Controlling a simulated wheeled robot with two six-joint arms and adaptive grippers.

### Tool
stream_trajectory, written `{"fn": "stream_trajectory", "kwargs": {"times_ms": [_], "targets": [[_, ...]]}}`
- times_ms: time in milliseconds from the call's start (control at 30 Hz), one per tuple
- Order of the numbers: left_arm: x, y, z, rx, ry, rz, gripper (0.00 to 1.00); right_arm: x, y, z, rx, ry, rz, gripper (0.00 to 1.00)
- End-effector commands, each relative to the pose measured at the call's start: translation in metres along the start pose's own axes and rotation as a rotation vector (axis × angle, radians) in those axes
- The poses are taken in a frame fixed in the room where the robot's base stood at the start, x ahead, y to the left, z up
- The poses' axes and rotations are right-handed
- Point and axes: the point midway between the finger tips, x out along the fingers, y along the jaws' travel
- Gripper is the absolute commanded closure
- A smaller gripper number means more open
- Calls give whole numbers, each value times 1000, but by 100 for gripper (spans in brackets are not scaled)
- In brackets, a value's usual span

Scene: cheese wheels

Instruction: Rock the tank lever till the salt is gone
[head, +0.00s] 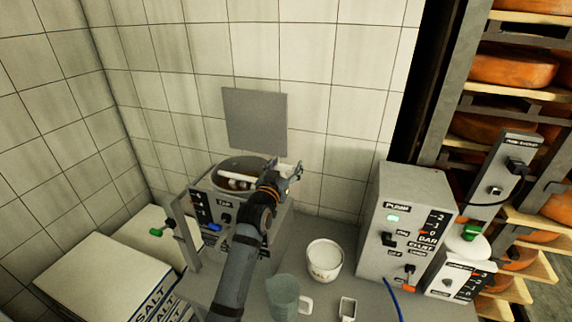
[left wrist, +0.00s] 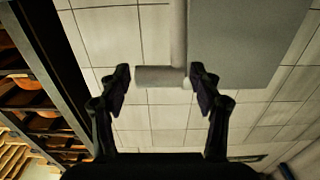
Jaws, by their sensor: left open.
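The tank (head: 207,212) is a grey box with a front panel and a round opening holding dark brown contents. A pale bar (head: 235,184) lies across the opening, partly hidden by my left arm. My left gripper (head: 291,172) is at the opening's right edge, below the grey wall plate. In the left wrist view, its open fingers (left wrist: 160,80) stand either side of a pale T-shaped handle (left wrist: 178,40), apparently the lever. Whether they touch it I cannot tell. I cannot make out salt in the tank. My right gripper is not in view.
White sacks marked SALT (head: 95,278) lie at lower left. A white cup (head: 324,260), a grey-green jug (head: 282,297) and a grey pump box (head: 405,225) stand on the worktop. Shelves of orange cheese wheels (head: 512,70) are at right. A grey plate (head: 255,121) is above the tank.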

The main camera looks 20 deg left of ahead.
Motion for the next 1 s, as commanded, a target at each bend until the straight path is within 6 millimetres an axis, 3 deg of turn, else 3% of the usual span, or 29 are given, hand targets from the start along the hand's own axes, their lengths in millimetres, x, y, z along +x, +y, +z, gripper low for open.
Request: {"fn": "stream_trajectory", "kwargs": {"times_ms": [133, 600, 833, 1000], "targets": [[0, 0, 0, 0, 0, 0, 39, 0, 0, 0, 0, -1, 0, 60], [0, 0, 1, -1, -1, 0, 100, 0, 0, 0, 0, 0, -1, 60], [2, 0, -1, -1, -8, 1, 100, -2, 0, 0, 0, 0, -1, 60], [17, 0, -7, -2, -53, 1, 100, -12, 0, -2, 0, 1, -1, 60]]}}
